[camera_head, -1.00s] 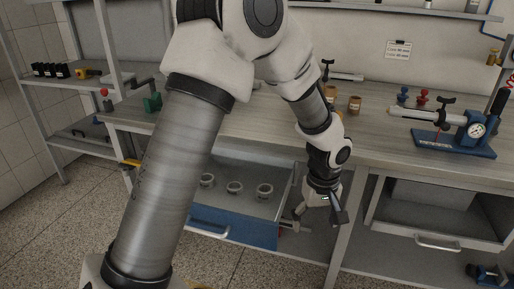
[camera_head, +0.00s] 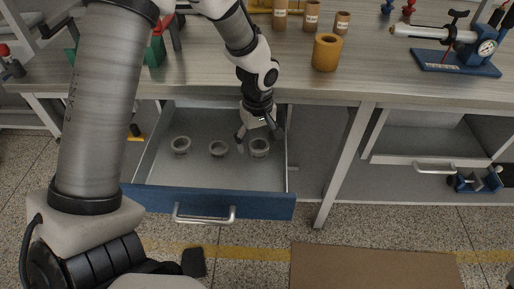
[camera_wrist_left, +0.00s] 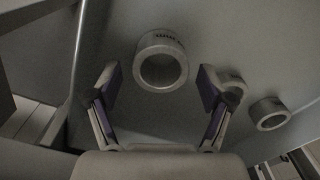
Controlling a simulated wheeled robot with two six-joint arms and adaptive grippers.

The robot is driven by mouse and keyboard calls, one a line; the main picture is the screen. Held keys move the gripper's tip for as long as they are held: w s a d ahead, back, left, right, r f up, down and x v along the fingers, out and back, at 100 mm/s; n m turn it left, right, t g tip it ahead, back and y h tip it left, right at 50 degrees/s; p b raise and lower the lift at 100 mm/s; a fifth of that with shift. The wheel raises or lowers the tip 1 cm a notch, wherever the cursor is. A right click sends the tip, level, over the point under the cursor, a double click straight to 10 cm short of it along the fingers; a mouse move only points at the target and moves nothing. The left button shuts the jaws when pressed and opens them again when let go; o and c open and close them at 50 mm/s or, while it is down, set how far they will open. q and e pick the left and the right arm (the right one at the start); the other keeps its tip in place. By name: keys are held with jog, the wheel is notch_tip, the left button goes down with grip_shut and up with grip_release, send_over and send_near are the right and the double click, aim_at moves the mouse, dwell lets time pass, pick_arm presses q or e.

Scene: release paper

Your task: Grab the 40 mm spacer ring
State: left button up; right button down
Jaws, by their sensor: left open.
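Three grey spacer rings lie in a row in the open drawer (camera_head: 160,178): a left ring (camera_head: 181,145), a middle ring (camera_head: 218,149) and a right ring (camera_head: 259,149). My left gripper (camera_head: 256,132) is open and empty above the right ring. In the left wrist view, the largest-looking ring (camera_wrist_left: 161,84) sits ahead of the gap between the open fingers (camera_wrist_left: 160,95), with dark marking too blurred to read. A second ring (camera_wrist_left: 231,78) is partly hidden by the right-hand finger; a third ring (camera_wrist_left: 270,113) lies farther right. I cannot tell which is 40 mm.
The drawer's blue front (camera_head: 150,199) with its metal handle (camera_head: 204,215) is pulled out below the workbench (camera_head: 210,75). The bench edge is close behind my left wrist. A yellow-brown cylinder (camera_head: 326,52) and a blue gauge fixture (camera_head: 455,62) stand on the bench.

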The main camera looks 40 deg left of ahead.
pick_arm(q)
jog(key=shift+a+f, duration=0.1)
jog(key=shift+f, duration=0.65)
jog(key=c, duration=1.2)
jog(key=shift+r, duration=0.1)
jog(key=shift+c, duration=0.2)
